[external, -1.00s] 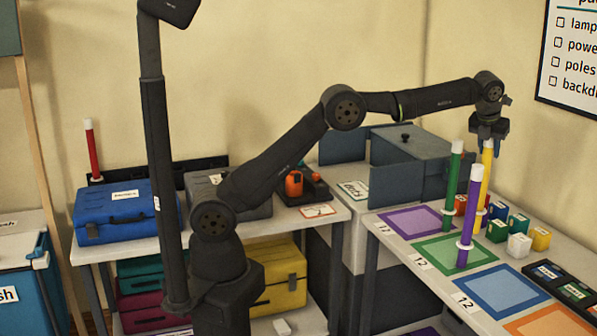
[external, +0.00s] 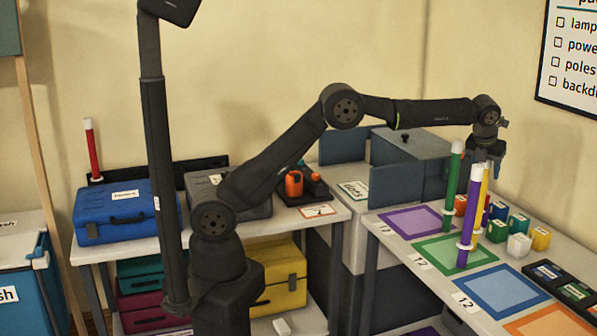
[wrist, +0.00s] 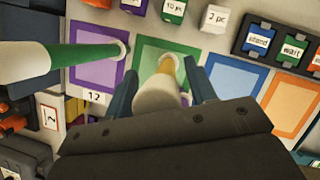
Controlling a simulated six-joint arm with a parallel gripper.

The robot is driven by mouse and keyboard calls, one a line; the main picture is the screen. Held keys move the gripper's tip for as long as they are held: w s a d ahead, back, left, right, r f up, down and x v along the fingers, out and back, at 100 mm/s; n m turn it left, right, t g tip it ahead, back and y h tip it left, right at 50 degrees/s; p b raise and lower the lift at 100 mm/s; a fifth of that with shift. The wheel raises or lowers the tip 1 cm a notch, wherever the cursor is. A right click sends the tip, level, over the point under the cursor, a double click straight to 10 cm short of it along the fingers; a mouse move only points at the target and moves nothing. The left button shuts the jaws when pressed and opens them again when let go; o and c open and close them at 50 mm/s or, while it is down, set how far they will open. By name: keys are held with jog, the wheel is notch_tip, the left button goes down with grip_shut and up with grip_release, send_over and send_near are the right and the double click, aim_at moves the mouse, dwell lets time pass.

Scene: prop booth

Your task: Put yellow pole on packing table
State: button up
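The yellow pole (external: 483,190) stands upright on the table at the right, partly hidden behind the purple pole. In the wrist view its white top (wrist: 158,97) is near the lens and its yellow shaft (wrist: 168,67) runs down towards the green mat (wrist: 150,50). My gripper (external: 485,160) points down at the pole's top. In the wrist view my gripper's fingers (wrist: 162,88) are apart, one on each side of the pole. A small gap shows on the left; I cannot tell if the right finger touches.
A purple pole (external: 470,215) and a green pole (external: 450,192) stand close by. The green pole (wrist: 75,53) is just left of my fingers in the wrist view. Small coloured blocks (external: 519,245) lie behind. The blue mat (external: 500,290) is clear.

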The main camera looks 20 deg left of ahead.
jog(key=v, duration=1.2)
jog(key=shift+w, duration=0.1)
jog(key=x, duration=1.1)
jog(key=shift+f, duration=0.2)
jog(key=shift+w+d+r, duration=0.1)
jog(key=shift+w+r, duration=0.05)
jog(key=shift+r, duration=1.75)
jog(key=shift+f, duration=0.1)
